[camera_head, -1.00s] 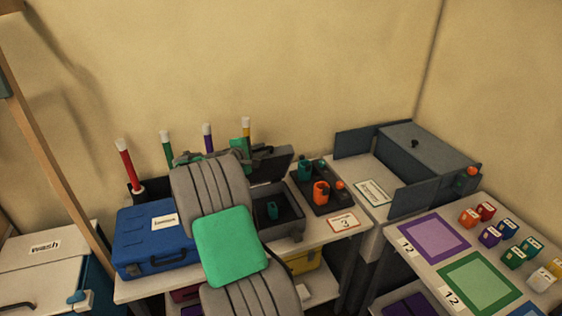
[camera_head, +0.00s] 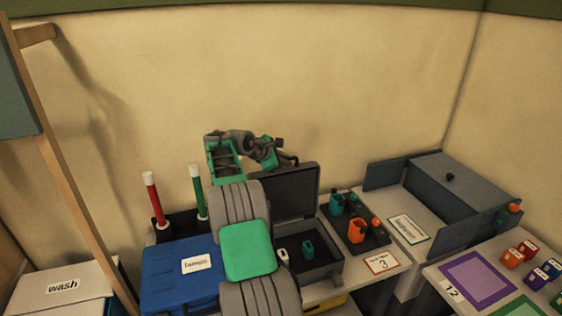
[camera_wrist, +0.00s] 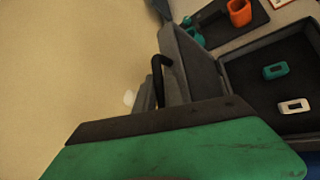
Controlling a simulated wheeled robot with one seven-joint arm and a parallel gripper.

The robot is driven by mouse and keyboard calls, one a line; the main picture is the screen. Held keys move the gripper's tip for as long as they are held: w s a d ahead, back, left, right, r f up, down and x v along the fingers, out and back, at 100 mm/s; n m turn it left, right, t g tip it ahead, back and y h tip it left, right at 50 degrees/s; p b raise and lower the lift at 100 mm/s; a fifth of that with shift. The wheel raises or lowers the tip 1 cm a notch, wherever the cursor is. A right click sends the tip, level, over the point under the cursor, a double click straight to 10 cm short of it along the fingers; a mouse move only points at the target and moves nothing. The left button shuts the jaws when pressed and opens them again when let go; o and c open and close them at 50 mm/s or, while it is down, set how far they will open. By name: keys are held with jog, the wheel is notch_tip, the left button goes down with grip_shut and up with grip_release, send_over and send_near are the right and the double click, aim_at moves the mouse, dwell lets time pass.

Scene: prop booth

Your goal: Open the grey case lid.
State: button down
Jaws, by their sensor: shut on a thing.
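The grey case lid (camera_head: 291,201) stands upright at the back of the grey case (camera_head: 325,264), which is open. In the wrist view the lid (camera_wrist: 186,67) shows nearly edge-on, with a dark hooked handle (camera_wrist: 160,68) on its outer side. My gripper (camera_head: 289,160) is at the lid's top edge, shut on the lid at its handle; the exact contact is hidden. Inside the case lie a teal piece (camera_wrist: 275,71) and a white piece (camera_wrist: 294,106). My arm covers the case's left part in the head view.
A blue case (camera_head: 178,272) stands left of the grey case. A dark tray (camera_head: 352,222) with teal and orange pieces is on its right. Red and green tubes (camera_head: 155,200) stand behind the blue case. A grey-blue box (camera_head: 440,190) is further right. The wall is close behind.

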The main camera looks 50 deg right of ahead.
jog(key=shift+s, duration=0.15)
jog(key=c, duration=1.7)
grip_release()
jog(key=shift+d+f, duration=0.1)
jog(key=shift+d, duration=0.05)
jog(key=b+v, duration=0.1)
jog(key=v, duration=0.7)
jog(key=shift+b, duration=0.3)
jog(key=shift+d, duration=0.1)
